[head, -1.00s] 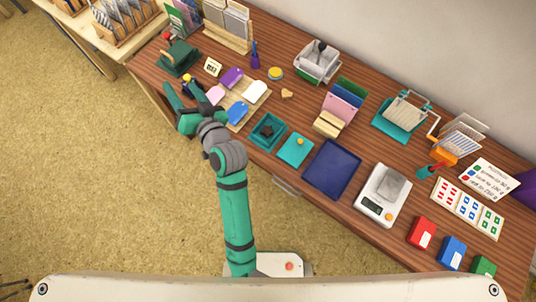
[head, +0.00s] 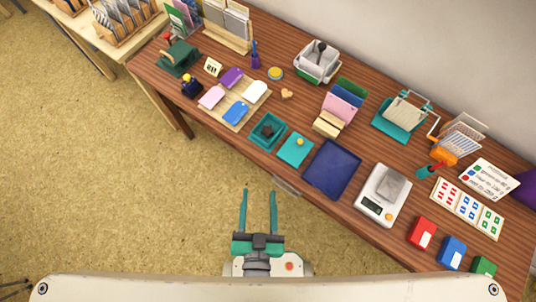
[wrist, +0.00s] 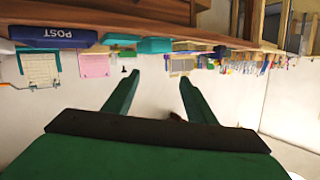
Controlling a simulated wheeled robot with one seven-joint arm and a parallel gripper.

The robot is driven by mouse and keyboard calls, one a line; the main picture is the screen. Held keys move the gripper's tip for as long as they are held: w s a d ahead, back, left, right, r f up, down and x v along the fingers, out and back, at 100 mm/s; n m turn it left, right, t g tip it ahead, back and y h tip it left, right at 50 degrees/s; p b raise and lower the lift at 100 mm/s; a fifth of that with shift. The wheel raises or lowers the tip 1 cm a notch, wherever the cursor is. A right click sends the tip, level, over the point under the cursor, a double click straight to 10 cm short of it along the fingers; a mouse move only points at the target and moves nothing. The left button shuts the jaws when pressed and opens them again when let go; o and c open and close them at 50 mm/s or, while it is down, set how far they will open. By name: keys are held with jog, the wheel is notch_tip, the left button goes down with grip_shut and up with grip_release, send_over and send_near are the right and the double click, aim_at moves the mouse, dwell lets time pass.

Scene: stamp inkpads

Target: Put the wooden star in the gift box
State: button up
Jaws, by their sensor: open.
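A small tan wooden piece (head: 287,93), which looks like the wooden star, lies on the table in the head view; its exact shape is too small to tell. An open teal box (head: 284,127), likely the gift box, stands nearer the front edge with a dark item inside. A flat teal piece with a yellow knob (head: 296,150), perhaps its lid, lies to its right. My gripper (head: 260,191) is open and empty, in front of the table and well short of both. In the wrist view its fingers (wrist: 160,78) are apart with nothing between them.
A navy tray (head: 332,169) and a scale (head: 382,195) lie right of the teal pieces. A board of coloured cards (head: 214,107) and a dark stamp with a yellow knob (head: 192,88) are on the left. A yellow round tin (head: 276,73) is behind the tan piece.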

jog(key=s, duration=0.1)
jog(key=s+d+r+n, duration=0.1)
jog(key=s, duration=0.1)
jog(key=s+d+n, duration=0.1)
jog(key=shift+s+d+r, duration=0.25)
jog(key=shift+r, duration=0.15)
dwell(0.9)
